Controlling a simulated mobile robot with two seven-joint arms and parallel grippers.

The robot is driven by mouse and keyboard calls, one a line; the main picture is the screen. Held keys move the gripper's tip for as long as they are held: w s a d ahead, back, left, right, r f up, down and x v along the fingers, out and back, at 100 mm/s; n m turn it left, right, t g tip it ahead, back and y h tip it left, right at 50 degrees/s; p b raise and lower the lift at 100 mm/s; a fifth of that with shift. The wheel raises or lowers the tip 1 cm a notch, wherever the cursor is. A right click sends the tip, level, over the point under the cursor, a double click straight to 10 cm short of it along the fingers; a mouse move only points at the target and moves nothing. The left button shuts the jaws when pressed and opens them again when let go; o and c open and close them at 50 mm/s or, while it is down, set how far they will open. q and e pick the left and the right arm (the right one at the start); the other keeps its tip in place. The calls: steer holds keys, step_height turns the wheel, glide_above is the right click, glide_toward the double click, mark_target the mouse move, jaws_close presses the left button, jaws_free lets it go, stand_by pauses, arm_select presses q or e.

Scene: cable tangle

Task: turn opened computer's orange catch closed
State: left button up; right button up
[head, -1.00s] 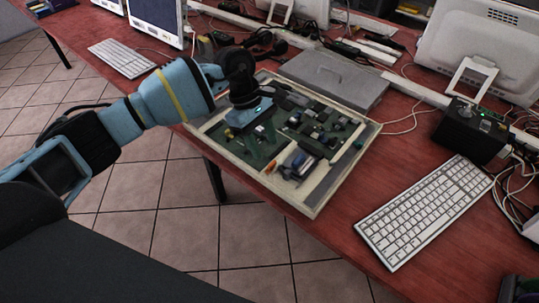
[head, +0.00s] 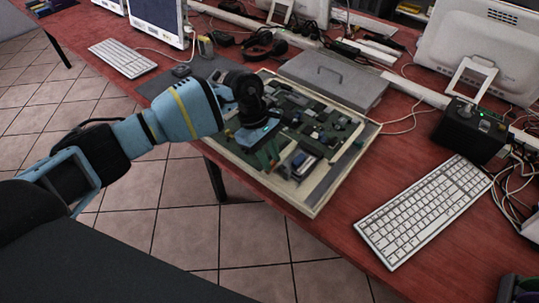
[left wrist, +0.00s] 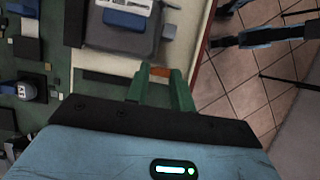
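The opened computer (head: 318,200) is a shallow cream case with green circuit boards inside, lying flat on the red table. Its orange catch (left wrist: 160,72) is small and shows in the left wrist view at the tips of my green fingers, by the case's light edge. My left gripper (head: 272,162) points down over the near side of the case. In the left wrist view my left gripper (left wrist: 165,76) has its fingers apart, with the catch between or just beyond the tips. Contact is unclear. My right gripper is not in view.
A grey lidded box (head: 330,80) lies behind the case. A white keyboard (head: 425,210) lies to the right, near a black box (head: 468,132). Monitors, cables and black headphones (head: 265,45) fill the back. Bare red table shows between the case and the keyboard.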

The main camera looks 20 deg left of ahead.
arm_select(q)
steer(key=shift+c, duration=0.6)
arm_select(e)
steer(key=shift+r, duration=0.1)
